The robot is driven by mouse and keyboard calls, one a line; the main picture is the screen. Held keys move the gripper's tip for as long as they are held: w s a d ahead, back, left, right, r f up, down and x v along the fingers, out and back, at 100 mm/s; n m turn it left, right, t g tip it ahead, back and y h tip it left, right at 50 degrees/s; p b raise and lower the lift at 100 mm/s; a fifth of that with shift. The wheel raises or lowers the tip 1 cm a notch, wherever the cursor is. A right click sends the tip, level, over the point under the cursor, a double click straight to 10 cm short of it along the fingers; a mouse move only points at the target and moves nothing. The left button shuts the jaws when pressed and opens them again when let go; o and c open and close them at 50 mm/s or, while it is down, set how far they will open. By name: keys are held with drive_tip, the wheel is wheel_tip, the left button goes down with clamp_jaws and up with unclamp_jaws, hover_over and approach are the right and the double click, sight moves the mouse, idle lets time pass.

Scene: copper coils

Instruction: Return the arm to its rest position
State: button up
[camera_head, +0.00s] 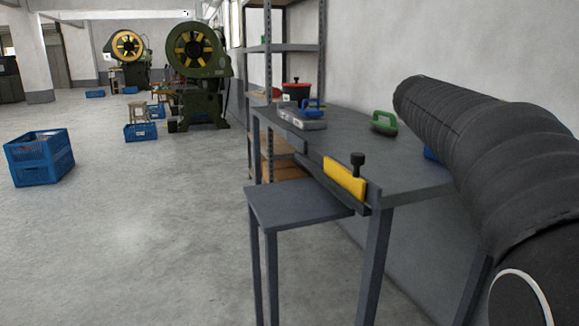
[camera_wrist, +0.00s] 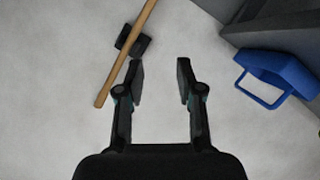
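My gripper (camera_wrist: 160,78) shows in the wrist view with its two black fingers apart and nothing between them. Below or beyond it is a pale grey surface. A hammer (camera_wrist: 126,52) with a wooden handle and a dark head shows past the left finger. A blue handled object (camera_wrist: 276,76) is to the right of the fingers, apart from them. In the head view my gripper is not in sight. A thick black ribbed sleeve, which looks like part of my arm, fills the right side and hides part of the table.
A grey table (camera_head: 350,150) holds a green-handled tool (camera_head: 384,122), a blue-handled tool (camera_head: 313,107) and a red container (camera_head: 296,91). A yellow block (camera_head: 345,178) is on its front edge. A lower grey shelf (camera_head: 300,203) juts left. A blue crate (camera_head: 39,157) stands on open floor.

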drive_tip(key=s+a+f+n+t+y, duration=0.1)
drive_tip(key=a+f+n+y, duration=0.35)
drive_tip(key=f, duration=0.45)
drive_tip(key=s+a+f+n+t+y, duration=0.1)
drive_tip(key=a+f+n+y, duration=0.2)
drive_tip(key=a+f, duration=0.5)
drive_tip(key=s+a+f+n+t+y, duration=0.1)
drive_tip(key=s+a+f+y, duration=0.2)
drive_tip(key=s+a+f, duration=0.3)
drive_tip(key=s+a+f+n+t+y, duration=0.1)
drive_tip(key=s+a+f+y, duration=0.2)
drive_tip(key=s+a+f, duration=0.3)
drive_tip(key=s+a, duration=0.5)
drive_tip(key=shift+s+f+y, duration=0.15)
drive_tip(key=shift+f+y, duration=0.15)
drive_tip(key=shift+y, duration=0.05)
drive_tip(key=shift+n, duration=0.25)
